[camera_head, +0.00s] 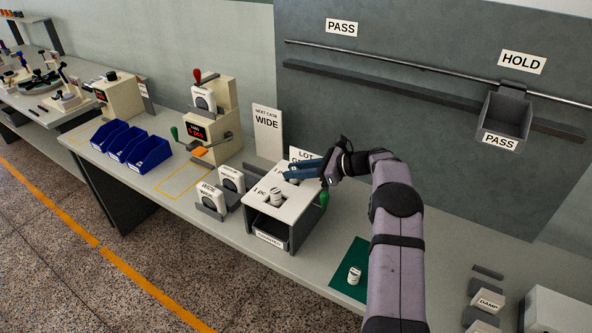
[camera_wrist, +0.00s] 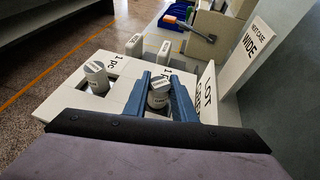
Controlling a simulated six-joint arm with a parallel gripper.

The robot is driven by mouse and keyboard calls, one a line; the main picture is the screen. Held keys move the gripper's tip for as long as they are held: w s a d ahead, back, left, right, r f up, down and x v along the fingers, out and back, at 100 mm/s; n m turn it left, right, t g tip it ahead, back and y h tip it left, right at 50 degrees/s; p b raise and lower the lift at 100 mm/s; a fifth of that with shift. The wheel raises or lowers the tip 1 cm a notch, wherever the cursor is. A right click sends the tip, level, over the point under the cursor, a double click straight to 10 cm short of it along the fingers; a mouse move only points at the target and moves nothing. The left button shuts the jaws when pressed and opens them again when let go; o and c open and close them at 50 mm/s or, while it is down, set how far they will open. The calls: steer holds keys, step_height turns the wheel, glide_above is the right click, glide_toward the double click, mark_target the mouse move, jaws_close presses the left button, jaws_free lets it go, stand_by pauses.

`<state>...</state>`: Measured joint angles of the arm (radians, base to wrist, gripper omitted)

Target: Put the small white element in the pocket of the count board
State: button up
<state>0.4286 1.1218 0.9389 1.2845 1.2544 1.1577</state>
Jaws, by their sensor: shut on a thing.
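The count board (camera_head: 297,206) is a white-topped box on the bench, and its white top also shows in the wrist view (camera_wrist: 57,101). My gripper (camera_head: 290,176) is over its far part. In the wrist view the blue fingers (camera_wrist: 160,92) are shut on a small white element (camera_wrist: 159,94), a short cylinder with a printed label. It looks upright over or in an opening; I cannot tell whether it touches the bottom. A similar white element (camera_wrist: 96,77) stands in the other opening, also seen in the head view (camera_head: 276,196).
Another white cylinder (camera_head: 354,275) stands on a green mat (camera_head: 343,265) to the right. A LOT card and a WIDE sign (camera_head: 268,132) stand close behind the board. Two white labelled blocks (camera_head: 211,197) are to its left, with blue bins (camera_head: 150,155) farther left.

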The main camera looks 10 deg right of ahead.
steer(key=shift+f, duration=0.15)
steer(key=o, duration=1)
steer(key=shift+r, duration=0.2)
steer(key=b+v, duration=0.2)
steer(key=v, duration=1)
steer(key=shift+f+b, duration=0.1)
steer(key=shift+b, duration=0.3)
